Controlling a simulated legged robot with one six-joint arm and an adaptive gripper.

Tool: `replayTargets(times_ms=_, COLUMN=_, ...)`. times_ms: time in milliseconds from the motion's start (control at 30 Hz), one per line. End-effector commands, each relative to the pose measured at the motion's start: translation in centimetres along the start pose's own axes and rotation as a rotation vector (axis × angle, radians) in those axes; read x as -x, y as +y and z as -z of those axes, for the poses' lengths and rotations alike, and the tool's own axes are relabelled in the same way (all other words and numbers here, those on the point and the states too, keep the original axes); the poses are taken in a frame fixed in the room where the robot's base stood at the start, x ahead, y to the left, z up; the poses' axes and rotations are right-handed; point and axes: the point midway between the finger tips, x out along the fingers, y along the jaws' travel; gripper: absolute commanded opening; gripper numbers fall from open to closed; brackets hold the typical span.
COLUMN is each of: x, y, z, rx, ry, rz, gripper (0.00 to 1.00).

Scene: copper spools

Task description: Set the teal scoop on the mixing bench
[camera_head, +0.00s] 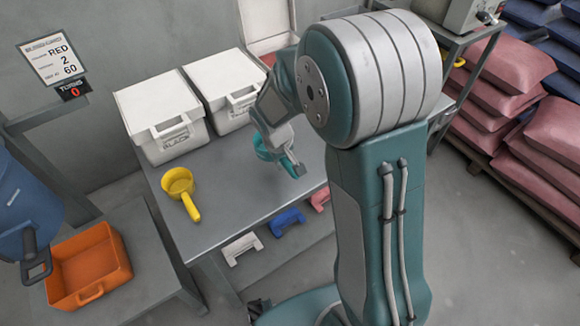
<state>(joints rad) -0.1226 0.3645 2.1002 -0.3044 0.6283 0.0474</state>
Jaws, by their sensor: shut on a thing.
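The teal scoop (262,149) is at my gripper (291,166), which is shut on it. The arm partly covers the scoop, so the exact grip is hard to make out. Scoop and gripper show over the right part of the grey bench (223,215), in front of the white bins. I cannot tell whether the scoop touches the bench top or is held just above it.
A yellow scoop (178,183) lies on the bench's left part. White lidded bins (165,125) line its back. Coloured handled pieces (287,221) sit below its front edge. An orange tray (90,265) and blue container (25,205) are left; red sacks (545,160) are right.

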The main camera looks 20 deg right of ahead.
Motion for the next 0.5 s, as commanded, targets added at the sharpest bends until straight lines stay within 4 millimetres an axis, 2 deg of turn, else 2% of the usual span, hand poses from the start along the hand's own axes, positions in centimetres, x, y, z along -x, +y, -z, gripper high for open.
replayTargets(times_ms=33, x=-1.2, y=0.6, z=0.3, rx=-0.002, ry=-0.004, rz=0.000, gripper=0.00)
replayTargets(times_ms=100, x=-2.4, y=1.1, z=0.7, rx=-0.002, ry=-0.002, rz=0.000, gripper=0.00)
replayTargets(times_ms=367, x=-4.5, y=2.1, z=1.4, rx=-0.001, ry=0.001, rz=0.000, gripper=0.00)
replayTargets(times_ms=500, x=-6.5, y=1.8, z=1.3, rx=0.001, ry=-0.003, rz=0.001, gripper=0.00)
